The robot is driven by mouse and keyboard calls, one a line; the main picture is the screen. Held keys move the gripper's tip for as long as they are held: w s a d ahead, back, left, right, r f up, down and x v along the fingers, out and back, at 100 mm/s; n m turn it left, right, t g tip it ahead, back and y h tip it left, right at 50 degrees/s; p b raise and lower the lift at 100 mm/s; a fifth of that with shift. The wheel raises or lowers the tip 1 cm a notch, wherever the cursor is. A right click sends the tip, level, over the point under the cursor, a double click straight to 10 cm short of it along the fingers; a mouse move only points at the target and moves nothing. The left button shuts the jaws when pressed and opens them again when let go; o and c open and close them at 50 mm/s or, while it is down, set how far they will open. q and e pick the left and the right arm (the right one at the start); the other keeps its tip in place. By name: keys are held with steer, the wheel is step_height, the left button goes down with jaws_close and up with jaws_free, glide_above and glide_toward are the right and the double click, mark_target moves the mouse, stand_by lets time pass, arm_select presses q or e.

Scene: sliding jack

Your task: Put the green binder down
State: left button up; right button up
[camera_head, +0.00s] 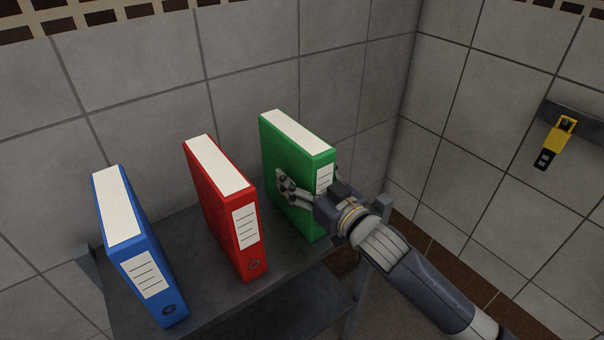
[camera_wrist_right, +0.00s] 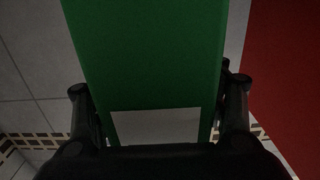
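The green binder (camera_head: 288,152) stands upright at the right end of the dark shelf (camera_head: 192,239), its label facing forward. It also fills the middle of the right wrist view (camera_wrist_right: 146,50). My right gripper (camera_head: 285,188) has its fingers on either side of the binder's spine. In the wrist view its fingers (camera_wrist_right: 160,104) flank the binder closely, and it appears gripped. The binder's bottom is at or close to the shelf surface; I cannot tell whether it touches. My left gripper is not in view.
A red binder (camera_head: 222,200) stands left of the green one with a gap between, and a blue binder (camera_head: 132,235) stands farther left. A tiled wall (camera_head: 250,45) is close behind. A yellow and black object (camera_head: 556,142) hangs on the right wall.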

steer(key=shift+r, duration=0.15)
steer(key=shift+s, duration=0.1)
steer(key=b+v, duration=0.3)
steer(key=v, duration=0.9)
